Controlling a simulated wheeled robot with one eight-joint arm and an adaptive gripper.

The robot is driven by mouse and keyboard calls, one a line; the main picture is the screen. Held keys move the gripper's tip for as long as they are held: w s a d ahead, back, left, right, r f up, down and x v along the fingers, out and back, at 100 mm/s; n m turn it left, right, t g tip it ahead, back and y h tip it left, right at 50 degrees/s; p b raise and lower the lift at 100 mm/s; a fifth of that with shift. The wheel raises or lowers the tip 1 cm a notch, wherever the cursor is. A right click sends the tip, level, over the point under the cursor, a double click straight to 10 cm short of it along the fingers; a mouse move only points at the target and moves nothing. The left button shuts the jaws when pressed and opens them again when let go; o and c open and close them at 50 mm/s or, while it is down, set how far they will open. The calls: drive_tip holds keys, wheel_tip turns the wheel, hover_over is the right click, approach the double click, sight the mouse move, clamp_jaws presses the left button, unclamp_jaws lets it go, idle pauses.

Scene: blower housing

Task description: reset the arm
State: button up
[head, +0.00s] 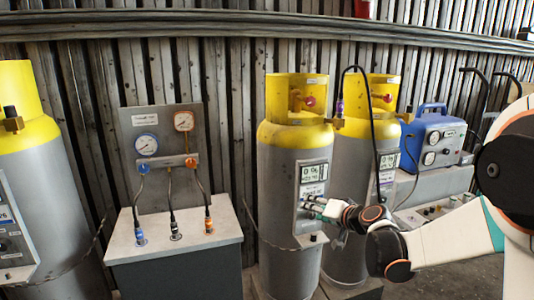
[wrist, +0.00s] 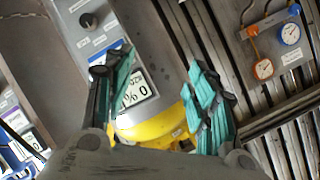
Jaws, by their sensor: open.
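My arm reaches in from the right in the head view. My gripper (head: 316,207) is in front of the display panel (head: 313,187) on a grey cylinder with a yellow top (head: 291,135). In the wrist view the scene is turned over, and my gripper (wrist: 160,75) has its two teal-padded fingers spread apart with nothing held between them. The digital display (wrist: 137,92) and the cylinder's yellow band (wrist: 150,129) show beyond and between the fingers. I cannot tell from the head view whether a fingertip touches the panel.
A second yellow-topped cylinder (head: 350,143) stands close behind. A gauge board (head: 165,150) with hoses stands on a cabinet (head: 180,243) to the left; its gauges show in the wrist view (wrist: 291,34). Another cylinder (head: 50,190) is far left. A blue machine (head: 433,142) sits at right.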

drive_tip(key=s+a+r+n+g+h, duration=0.15)
drive_tip(key=s+r, duration=0.25)
drive_tip(key=s, duration=0.6)
drive_tip(key=s+d+f+n+g+h, duration=0.1)
drive_tip(key=s+d+g+h, duration=0.1)
drive_tip(key=s, duration=1.2)
drive_tip(key=s+d+f+g+h, duration=0.1)
drive_tip(key=s+d, duration=0.3)
drive_tip(key=s, duration=1)
drive_tip(key=shift+s+f+n+g+h, duration=0.35)
drive_tip(key=shift+f+h, duration=0.1)
drive_tip(key=shift+h, duration=0.4)
